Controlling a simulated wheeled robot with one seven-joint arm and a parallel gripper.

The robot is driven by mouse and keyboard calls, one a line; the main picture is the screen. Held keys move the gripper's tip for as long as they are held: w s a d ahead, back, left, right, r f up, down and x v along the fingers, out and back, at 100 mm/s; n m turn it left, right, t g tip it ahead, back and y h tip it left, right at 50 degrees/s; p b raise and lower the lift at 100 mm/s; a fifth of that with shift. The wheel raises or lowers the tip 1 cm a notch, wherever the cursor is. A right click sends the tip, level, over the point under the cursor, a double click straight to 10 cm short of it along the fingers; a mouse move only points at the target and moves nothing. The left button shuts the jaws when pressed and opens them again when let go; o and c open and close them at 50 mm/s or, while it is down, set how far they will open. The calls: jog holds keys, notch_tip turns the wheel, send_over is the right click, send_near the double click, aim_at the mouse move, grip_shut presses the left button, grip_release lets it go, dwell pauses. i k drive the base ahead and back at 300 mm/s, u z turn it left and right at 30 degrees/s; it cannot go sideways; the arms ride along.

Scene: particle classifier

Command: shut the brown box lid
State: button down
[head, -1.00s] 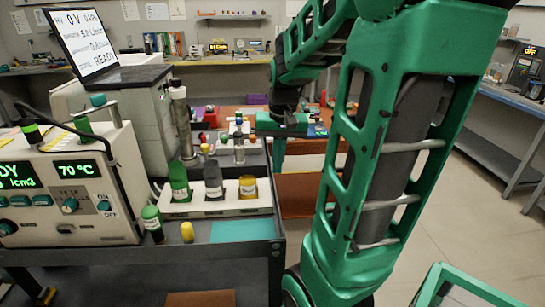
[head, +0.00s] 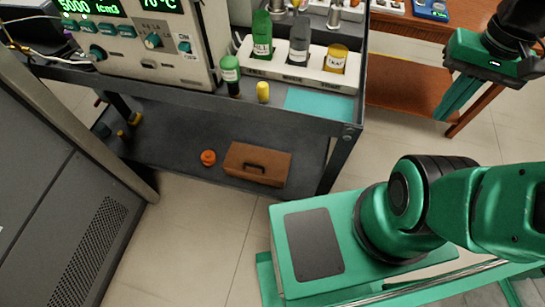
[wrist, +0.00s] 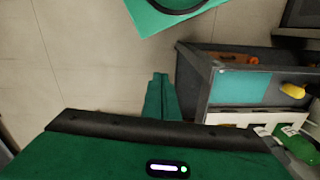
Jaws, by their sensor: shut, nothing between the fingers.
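The brown box (head: 273,178) sits on the lower shelf of the dark cart, near its right end, with a dark handle-like shape on the side facing me. I cannot tell from this angle whether its lid is up or down. In the wrist view a small brown-orange patch (wrist: 236,57) shows inside the cart, perhaps the box. My gripper (head: 447,112) is at the upper right in the head view, well apart from the box. Its green fingers are together and point down, with nothing between them. They also show in the wrist view (wrist: 160,82).
The cart's top (head: 350,128) overhangs the box, and a corner leg stands to its right. An orange round thing (head: 208,157) lies left of the box. Bottles stand in a white rack (head: 285,68) above.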

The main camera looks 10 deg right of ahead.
aim_at(274, 165)
jog(key=z, duration=0.15)
jog(key=k, duration=0.85)
jog(key=u, duration=0.5)
